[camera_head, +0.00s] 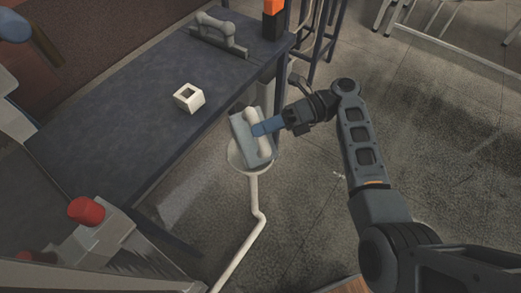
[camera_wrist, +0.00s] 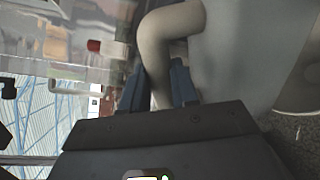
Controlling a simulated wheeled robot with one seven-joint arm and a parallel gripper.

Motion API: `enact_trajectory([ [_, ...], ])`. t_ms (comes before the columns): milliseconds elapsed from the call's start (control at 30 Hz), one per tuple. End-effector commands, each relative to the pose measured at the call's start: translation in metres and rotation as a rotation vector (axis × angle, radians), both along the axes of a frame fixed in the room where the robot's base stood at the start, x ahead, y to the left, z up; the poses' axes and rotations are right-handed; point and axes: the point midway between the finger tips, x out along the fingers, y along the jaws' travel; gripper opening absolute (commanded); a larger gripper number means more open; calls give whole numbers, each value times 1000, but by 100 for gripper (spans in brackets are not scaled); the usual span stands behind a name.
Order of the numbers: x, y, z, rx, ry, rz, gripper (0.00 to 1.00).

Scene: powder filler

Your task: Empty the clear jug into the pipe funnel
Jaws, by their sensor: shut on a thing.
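The clear jug (camera_head: 240,131) shows grey and translucent, with a thick pale handle (camera_head: 263,133) facing the camera. My gripper (camera_head: 262,129) has blue fingers and is shut on that handle. In the wrist view, my gripper (camera_wrist: 158,88) closes around the handle (camera_wrist: 160,45), and the jug's body (camera_wrist: 245,50) fills the upper right. The jug appears tipped over, above the pale round pipe funnel (camera_head: 236,160), and hides much of it. I cannot see the jug's mouth or whether anything is inside.
The dark table (camera_head: 110,130) lies left of the funnel and bears a white hollow block (camera_head: 189,97) and a grey handled object (camera_head: 220,35). An orange and black object (camera_head: 272,18) stands at its far corner. A pale pipe (camera_head: 256,205) runs down from the funnel.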

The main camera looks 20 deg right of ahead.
Motion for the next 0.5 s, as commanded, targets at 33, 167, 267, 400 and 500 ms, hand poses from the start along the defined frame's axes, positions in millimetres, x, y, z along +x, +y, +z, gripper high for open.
enact_trajectory([
  [33,-1,0,3,5,-67,0,0],
  [167,0,0,10,24,-254,-1,0],
  [267,0,0,15,36,-395,0,0],
  [400,0,0,23,55,-588,-1,0],
  [500,0,0,28,67,-725,-1,0],
])
